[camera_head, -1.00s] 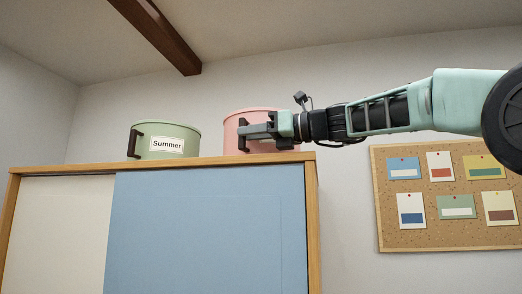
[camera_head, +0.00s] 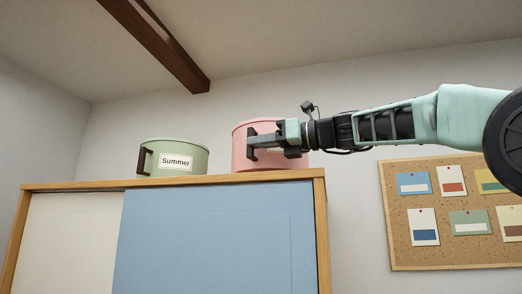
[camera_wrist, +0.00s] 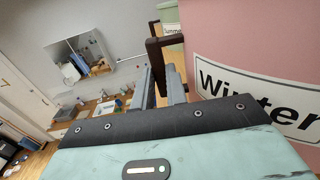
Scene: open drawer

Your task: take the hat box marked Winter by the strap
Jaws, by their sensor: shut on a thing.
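The pink hat box (camera_head: 242,128) stands at the right end of the cabinet top. In the wrist view it fills the right side (camera_wrist: 245,30), and its white label (camera_wrist: 262,98) reads Winter. Its dark strap (camera_wrist: 154,55) stands out from the box wall. My gripper (camera_head: 254,145) is in front of the pink box, shut on the strap; its fingers also show in the wrist view (camera_wrist: 162,88). My gripper and arm hide part of the box and most of its label in the head view. I cannot tell whether its base touches the cabinet top.
A green hat box (camera_head: 185,147) labelled Summer stands to the left on the cabinet (camera_head: 200,230), its dark strap (camera_head: 145,160) facing out. A gap separates the two boxes. A cork board (camera_head: 440,245) hangs on the wall at right. A ceiling beam (camera_head: 155,45) runs above.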

